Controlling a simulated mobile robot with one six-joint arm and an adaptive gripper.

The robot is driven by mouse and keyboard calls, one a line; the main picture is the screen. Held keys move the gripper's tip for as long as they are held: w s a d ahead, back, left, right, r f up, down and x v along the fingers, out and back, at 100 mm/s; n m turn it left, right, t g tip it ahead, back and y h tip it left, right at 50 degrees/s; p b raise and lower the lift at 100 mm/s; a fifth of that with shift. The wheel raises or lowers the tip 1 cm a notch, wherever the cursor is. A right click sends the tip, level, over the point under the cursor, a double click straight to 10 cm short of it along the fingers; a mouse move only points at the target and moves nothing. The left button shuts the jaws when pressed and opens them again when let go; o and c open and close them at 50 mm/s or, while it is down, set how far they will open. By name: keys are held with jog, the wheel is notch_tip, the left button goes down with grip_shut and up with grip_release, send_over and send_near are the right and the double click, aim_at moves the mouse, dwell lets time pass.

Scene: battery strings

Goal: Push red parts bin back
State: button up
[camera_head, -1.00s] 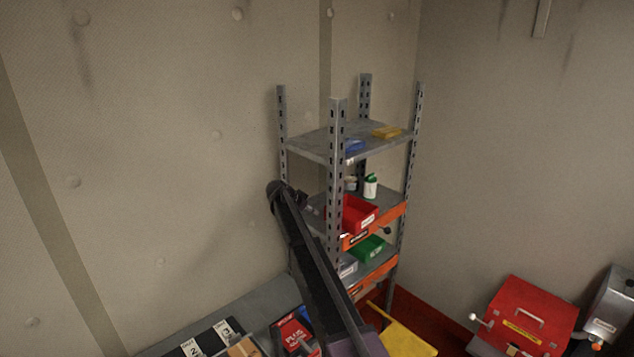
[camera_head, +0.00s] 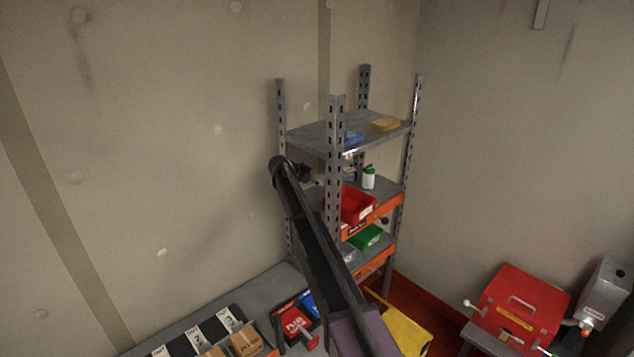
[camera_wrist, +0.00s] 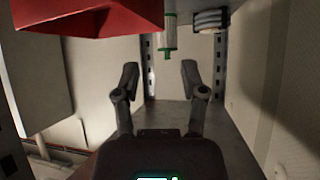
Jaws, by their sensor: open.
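The red parts bin (camera_head: 354,207) sits on the middle shelf of a grey metal rack, at its front, with a white label on its front face. It also shows in the wrist view (camera_wrist: 85,18), large and cut off at the upper left, off to one side of the fingers. My gripper (camera_wrist: 160,80) is open and empty, its two dark fingers apart, pointing into the rack. In the head view my gripper (camera_head: 311,178) is partly hidden by the arm and front post, at the left of the middle shelf. I see no contact with the bin.
A white bottle with a green cap (camera_head: 369,178) stands behind the bin. A striped round item (camera_wrist: 211,20) is beside the bottle in the wrist view. Rack posts (camera_head: 334,170) and the upper shelf (camera_head: 318,133) bound the space. A green bin (camera_head: 366,237) is below.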

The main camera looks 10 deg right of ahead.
jog(key=b, duration=0.7)
send_over(349, 204)
jog(key=w+a, duration=0.4)
jog(key=f, duration=0.7)
jog(key=shift+a, duration=0.2)
jog(key=shift+b+x, duration=0.35)
jog(key=shift+x, duration=0.5)
jog(key=shift+r, duration=0.1)
grip_shut()
